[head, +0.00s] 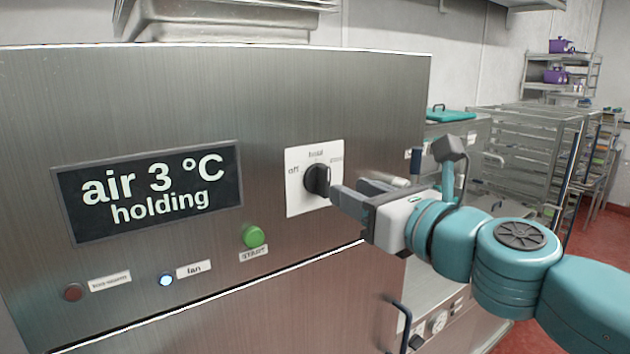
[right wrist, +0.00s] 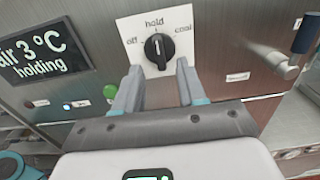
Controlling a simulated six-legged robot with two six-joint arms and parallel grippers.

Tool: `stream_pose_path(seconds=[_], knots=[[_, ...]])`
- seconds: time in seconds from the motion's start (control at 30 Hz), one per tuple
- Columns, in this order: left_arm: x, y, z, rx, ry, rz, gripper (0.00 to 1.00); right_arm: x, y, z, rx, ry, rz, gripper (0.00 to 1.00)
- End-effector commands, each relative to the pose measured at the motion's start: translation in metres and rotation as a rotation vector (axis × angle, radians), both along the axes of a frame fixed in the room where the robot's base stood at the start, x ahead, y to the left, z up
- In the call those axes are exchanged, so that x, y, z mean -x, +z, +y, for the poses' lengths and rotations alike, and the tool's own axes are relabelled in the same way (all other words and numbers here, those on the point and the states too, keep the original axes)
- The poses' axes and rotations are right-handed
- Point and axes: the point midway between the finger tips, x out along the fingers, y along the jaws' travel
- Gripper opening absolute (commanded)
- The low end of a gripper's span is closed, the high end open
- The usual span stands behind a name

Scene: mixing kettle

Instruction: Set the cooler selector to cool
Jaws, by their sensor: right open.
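The cooler selector is a black rotary knob (head: 317,180) on a white plate (head: 300,205), set in the steel cooler front. In the right wrist view the knob (right wrist: 158,48) has off at left, hold at top and cool at right, and its white mark points up at hold. My right gripper (head: 348,192) is open just in front of the knob, coming from the right. In the right wrist view its fingers (right wrist: 160,78) are spread below the knob, one to each side, with nothing between them. My left gripper is not in view.
A display (head: 150,190) left of the selector reads "air 3 °C holding". Below are a green start button (head: 253,236), a lit fan lamp (head: 166,279) and a dark red lamp (head: 73,292). Wire racks (head: 530,150) stand at the back right.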

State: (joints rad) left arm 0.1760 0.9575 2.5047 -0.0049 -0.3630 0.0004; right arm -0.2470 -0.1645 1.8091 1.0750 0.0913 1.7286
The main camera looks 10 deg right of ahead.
Motion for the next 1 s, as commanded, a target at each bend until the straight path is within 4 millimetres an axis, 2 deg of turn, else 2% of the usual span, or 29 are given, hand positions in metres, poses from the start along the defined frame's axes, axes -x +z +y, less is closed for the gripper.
stream_pose_path(seconds=[0.43, 0.8, 0.87, 0.93, 1.0], knots=[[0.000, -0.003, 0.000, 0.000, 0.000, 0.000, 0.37, -0.052, -0.001, 0.020, 0.001, 0.002, 0.002, 0.40], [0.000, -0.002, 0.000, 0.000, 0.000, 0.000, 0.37, -0.051, 0.000, 0.019, 0.000, 0.001, 0.000, 0.40], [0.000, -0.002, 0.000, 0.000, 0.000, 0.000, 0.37, -0.051, 0.000, 0.019, 0.000, 0.001, 0.000, 0.24], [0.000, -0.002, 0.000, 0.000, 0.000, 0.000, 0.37, -0.051, 0.000, 0.019, 0.000, 0.001, 0.000, 0.01], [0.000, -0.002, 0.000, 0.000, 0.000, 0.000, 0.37, -0.051, 0.000, 0.019, 0.000, 0.001, 0.000, 0.00]])
